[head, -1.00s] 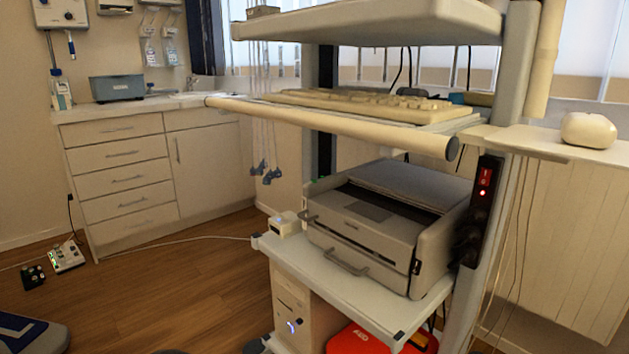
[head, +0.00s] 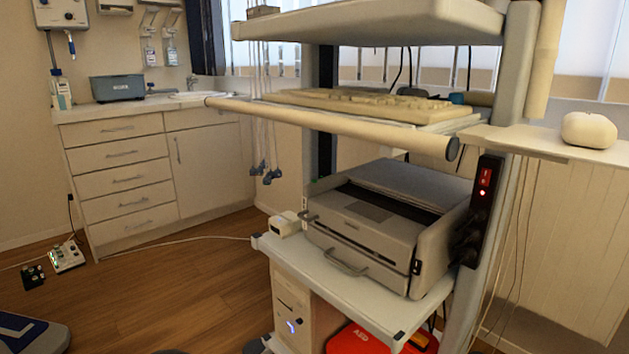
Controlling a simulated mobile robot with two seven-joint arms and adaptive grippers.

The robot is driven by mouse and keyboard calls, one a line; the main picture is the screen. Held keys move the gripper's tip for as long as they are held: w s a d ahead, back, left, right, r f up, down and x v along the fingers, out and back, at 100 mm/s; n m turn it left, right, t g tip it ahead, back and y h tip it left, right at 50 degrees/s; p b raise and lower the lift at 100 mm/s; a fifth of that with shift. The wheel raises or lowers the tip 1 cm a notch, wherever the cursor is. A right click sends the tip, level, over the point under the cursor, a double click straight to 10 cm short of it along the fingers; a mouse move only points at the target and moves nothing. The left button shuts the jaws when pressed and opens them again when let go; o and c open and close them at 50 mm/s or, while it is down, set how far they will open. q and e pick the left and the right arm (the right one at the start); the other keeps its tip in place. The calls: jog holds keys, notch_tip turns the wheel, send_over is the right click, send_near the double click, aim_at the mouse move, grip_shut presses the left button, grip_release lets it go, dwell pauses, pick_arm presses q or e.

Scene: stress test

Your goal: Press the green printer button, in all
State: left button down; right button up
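A grey-white printer (head: 385,225) sits on the lower shelf of a wheeled equipment cart, its front tray and handle facing left and toward me. A small green spot (head: 320,180) shows at the printer's back left top edge; it is too small to tell whether it is the button. Neither of my grippers is in view.
A white box (head: 284,223) stands beside the printer on the lower shelf (head: 330,281). A keyboard (head: 360,102) lies on the shelf above, behind a round bar (head: 330,124). A power strip (head: 486,195) is on the right post. Open wooden floor (head: 180,290) lies left.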

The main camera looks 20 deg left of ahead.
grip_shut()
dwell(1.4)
